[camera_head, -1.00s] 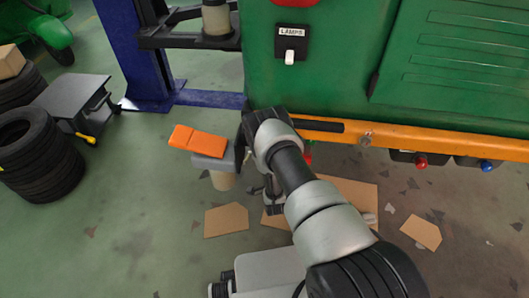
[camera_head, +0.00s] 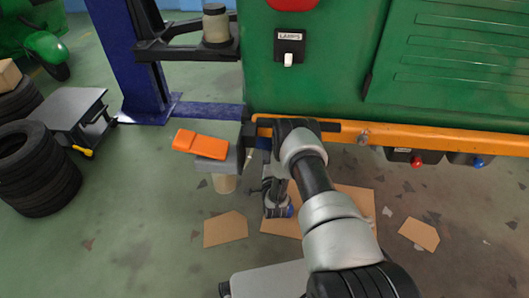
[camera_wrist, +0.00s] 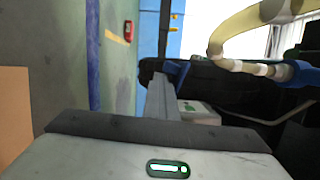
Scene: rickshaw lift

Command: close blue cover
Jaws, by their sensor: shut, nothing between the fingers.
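In the wrist view my gripper (camera_wrist: 161,98) shows as a narrow grey shape, shut and empty. A small blue part (camera_wrist: 178,72) is right beside its tip, against a dark assembly; whether they touch, and whether this part is the blue cover, I cannot tell. In the head view my arm bends down in front of the green vehicle (camera_head: 330,80), and its far end is low and partly hidden by my own links. A round blue knob (camera_head: 478,163) is under the orange bar at the right, well away from my arm.
A red knob (camera_head: 416,161) is left of the blue one. A yellowish hose (camera_wrist: 240,30) crosses the wrist view. Cardboard pieces (camera_head: 226,229) lie on the floor. Tyres (camera_head: 40,170) stand at left.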

